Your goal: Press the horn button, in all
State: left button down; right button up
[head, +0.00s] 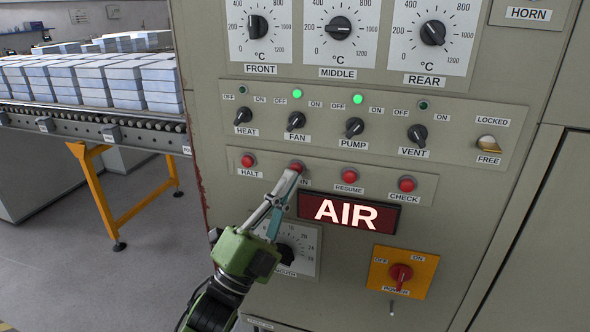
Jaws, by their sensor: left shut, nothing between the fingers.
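A row of red buttons sits on the control panel. From the left they are HALT (249,160), a second button (297,166) whose label is mostly covered, RESUME (349,175) and CHECK (407,184). Only the end of the second label, an N, shows beside my finger. My left gripper (290,174) is shut and empty, its fingertips at this second button; I cannot tell whether they touch it or press it in. A separate plate labelled HORN (528,14) is at the upper right, cut off by the picture edge. My right gripper is not in view.
A lit AIR sign (349,213) is just right of my gripper. Knobs and a yellow switch (489,144) stick out above the buttons. A red power knob (400,275) is at lower right. A roller conveyor (90,125) with stacked blocks runs in from the left.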

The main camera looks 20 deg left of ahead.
pick_arm(q)
jog(key=shift+s, duration=0.1)
jog(key=shift+s+a, duration=0.1)
jog(key=shift+s, duration=2.45)
